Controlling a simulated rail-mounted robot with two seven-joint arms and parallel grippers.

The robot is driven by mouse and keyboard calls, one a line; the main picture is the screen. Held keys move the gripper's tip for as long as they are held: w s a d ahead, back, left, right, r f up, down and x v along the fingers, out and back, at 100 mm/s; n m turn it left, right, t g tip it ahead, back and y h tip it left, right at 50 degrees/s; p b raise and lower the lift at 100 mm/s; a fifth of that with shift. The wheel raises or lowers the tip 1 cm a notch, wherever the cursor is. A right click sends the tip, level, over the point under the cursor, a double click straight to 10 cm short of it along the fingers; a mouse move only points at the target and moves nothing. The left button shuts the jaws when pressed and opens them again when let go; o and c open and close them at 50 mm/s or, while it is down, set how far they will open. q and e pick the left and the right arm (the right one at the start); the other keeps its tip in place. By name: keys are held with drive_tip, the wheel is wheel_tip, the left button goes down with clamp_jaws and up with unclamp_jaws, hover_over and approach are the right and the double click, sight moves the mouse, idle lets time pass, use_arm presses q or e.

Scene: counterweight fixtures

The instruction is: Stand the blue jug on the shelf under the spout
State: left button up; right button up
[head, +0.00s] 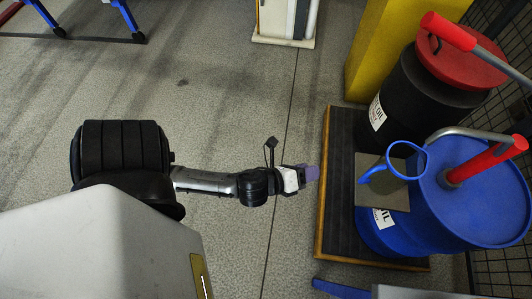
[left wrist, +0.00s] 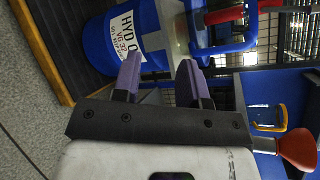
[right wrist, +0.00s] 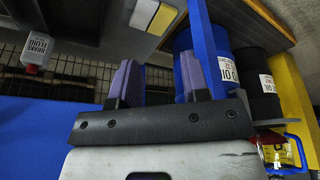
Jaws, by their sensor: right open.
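The blue jug (head: 422,166) shows its looped blue edge over the square grey shelf (head: 398,197), against the side of the blue drum (head: 475,195). A grey pump pipe (head: 455,132) with a red handle (head: 487,160) rises from the drum's top and curves over close to the jug. Whether its spout end is right above the jug, I cannot tell. My left gripper (head: 311,173) is left of the shelf, apart from the jug. In the left wrist view its jaws (left wrist: 160,78) are open and empty. My right gripper (right wrist: 158,82) is open and empty in the right wrist view only.
A black drum (head: 392,110) with a red lid stands behind the blue one. Both drums are on a dark pallet (head: 340,165) with a wooden rim. A yellow cabinet (head: 385,45) is beyond, mesh fencing at the right.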

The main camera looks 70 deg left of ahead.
use_arm(q)
drive_tip(key=s+d+f+n+g, duration=0.1)
drive_tip(key=s+f+n+g, duration=0.1)
drive_tip(key=n, duration=0.5)
drive_tip(key=s+d+f+n+g, duration=0.1)
drive_tip(key=s+f+n+g, duration=0.2)
drive_tip(key=s+n+g, duration=0.2)
drive_tip(key=s+d+f+n+g+h, duration=0.1)
drive_tip(key=s+f+n+g, duration=0.2)
drive_tip(key=s+n, duration=0.3)
drive_tip(key=n+g, duration=0.1)
drive_tip(key=n, duration=0.3)
drive_tip(key=shift+s+d, duration=0.2)
drive_tip(key=shift+s, duration=0.05)
